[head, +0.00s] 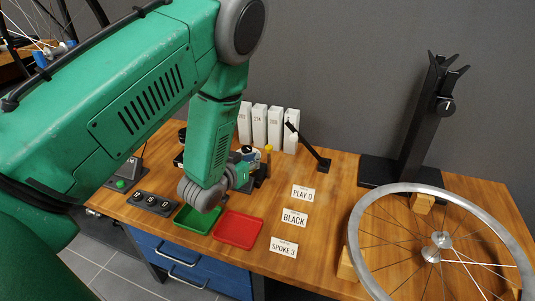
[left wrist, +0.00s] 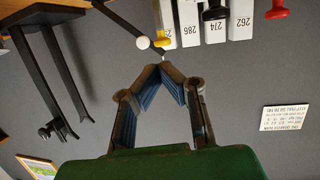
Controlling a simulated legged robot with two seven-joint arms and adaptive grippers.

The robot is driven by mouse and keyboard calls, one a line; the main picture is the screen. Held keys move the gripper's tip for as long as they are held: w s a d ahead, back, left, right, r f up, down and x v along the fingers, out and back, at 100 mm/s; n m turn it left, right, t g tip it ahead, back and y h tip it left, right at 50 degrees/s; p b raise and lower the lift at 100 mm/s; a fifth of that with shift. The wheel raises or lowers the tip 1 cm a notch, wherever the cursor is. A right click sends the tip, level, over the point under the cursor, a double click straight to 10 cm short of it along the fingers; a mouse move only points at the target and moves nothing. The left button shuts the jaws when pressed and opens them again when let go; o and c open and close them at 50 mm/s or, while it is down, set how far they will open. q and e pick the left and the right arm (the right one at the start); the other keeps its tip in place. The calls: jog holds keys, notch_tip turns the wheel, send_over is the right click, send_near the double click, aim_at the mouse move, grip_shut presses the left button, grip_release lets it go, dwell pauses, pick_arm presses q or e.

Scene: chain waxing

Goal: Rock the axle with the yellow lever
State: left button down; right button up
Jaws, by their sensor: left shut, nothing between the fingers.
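The yellow lever's round knob (head: 268,148) stands up on the far side of the workbench, just right of my left forearm in the head view. In the left wrist view the yellow knob (left wrist: 163,43) is just beyond my fingertips, with a white ball (left wrist: 143,43) beside it. My left gripper (head: 245,174) is low by the lever fixture, partly hidden by my arm. In the left wrist view its fingertips (left wrist: 162,70) meet, with nothing between them. I cannot tell whether they touch the lever. The axle is not clearly visible. My right gripper is not in view.
A green tray (head: 197,219) and a red tray (head: 237,229) lie in front of the fixture. White numbered boxes (head: 259,124) stand behind it. Label cards (head: 303,194) lie to the right. A spoked wheel (head: 357,250) on wooden blocks and a black stand (head: 424,125) fill the right.

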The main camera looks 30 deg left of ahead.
aim_at(268, 146)
pick_arm(q)
jog(key=x, duration=0.2)
jog(key=b+x, duration=0.1)
jog(key=x, duration=0.3)
jog(key=shift+w+d+b, duration=0.25)
jog(key=shift+w+b, duration=0.05)
jog(key=w+p, duration=0.1)
jog(key=w+g+p, duration=0.1)
jog(key=p, duration=0.1)
jog(key=w+a+r+g+p, duration=0.1)
jog(key=p, duration=0.1)
jog(key=shift+a+h, duration=0.15)
jog(key=shift+h, duration=0.15)
jog(key=shift+w+a+f+g, duration=0.15)
jog(key=shift+w+a+f, duration=0.2)
jog(key=shift+w, duration=0.2)
jog(key=shift+w+a+f+g, duration=0.15)
jog(key=shift+w+a+f, duration=0.25)
jog(key=shift+w, duration=0.15)
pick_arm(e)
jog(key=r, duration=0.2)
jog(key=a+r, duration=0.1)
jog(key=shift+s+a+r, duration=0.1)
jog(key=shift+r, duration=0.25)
